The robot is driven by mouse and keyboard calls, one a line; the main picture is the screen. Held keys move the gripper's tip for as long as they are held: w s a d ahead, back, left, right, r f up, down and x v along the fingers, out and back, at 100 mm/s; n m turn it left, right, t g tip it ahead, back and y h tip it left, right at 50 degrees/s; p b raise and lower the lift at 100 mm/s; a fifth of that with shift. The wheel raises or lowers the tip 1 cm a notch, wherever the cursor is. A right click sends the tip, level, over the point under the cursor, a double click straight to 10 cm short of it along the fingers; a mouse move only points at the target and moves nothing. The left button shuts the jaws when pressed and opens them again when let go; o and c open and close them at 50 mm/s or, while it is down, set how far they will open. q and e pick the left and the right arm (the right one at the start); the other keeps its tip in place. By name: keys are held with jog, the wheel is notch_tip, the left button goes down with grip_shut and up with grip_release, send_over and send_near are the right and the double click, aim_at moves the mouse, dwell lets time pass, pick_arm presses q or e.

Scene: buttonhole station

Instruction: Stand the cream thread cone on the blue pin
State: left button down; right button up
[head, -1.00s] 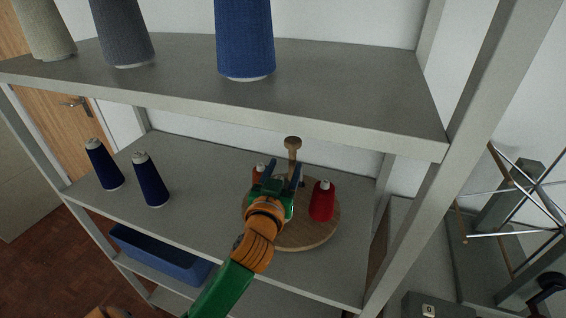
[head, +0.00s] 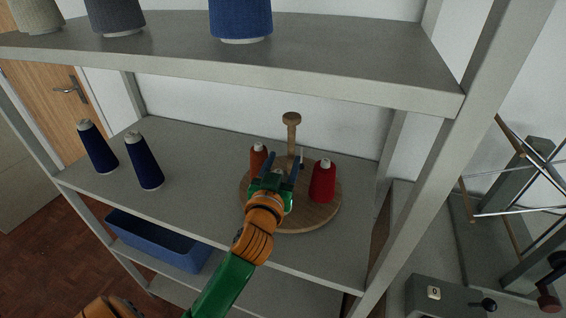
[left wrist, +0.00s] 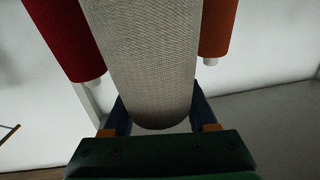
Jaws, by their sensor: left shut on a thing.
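The cream thread cone (left wrist: 145,60) fills the middle of the left wrist view, between the two blue fingers of my left gripper (left wrist: 158,115). In the head view my left gripper (head: 279,172) is shut on it over the round wooden board (head: 318,214), between the red cone (head: 322,181) and the orange cone (head: 258,158). The cream cone is hidden there behind the gripper. I cannot make out the blue pin, or whether the cone touches the board. My right gripper is not in view.
A wooden post with a knob (head: 291,119) rises at the back of the board. Two navy cones (head: 97,147) stand on the shelf's left part. The upper shelf (head: 330,75) carries larger cones above. A blue bin (head: 160,240) is below. Bare shelf lies left of the board.

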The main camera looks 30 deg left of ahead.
pick_arm(q)
jog(key=shift+f+b, duration=0.3)
jog(key=shift+f, duration=0.1)
jog(key=shift+c, duration=0.6)
grip_release()
jog(key=shift+s+d+f, duration=0.15)
jog(key=shift+s, duration=0.2)
jog(key=b+v, duration=0.1)
jog(key=v, duration=0.2)
jog(key=shift+s+d+f, duration=0.1)
jog(key=shift+s, duration=0.15)
jog(key=shift+s+d+r+p, duration=0.2)
jog(key=shift+s+p, duration=0.05)
jog(key=shift+s, duration=0.25)
jog(key=shift+s+d+r+p, duration=0.15)
jog(key=shift+s+d+p, duration=0.1)
jog(key=shift+s, duration=0.65)
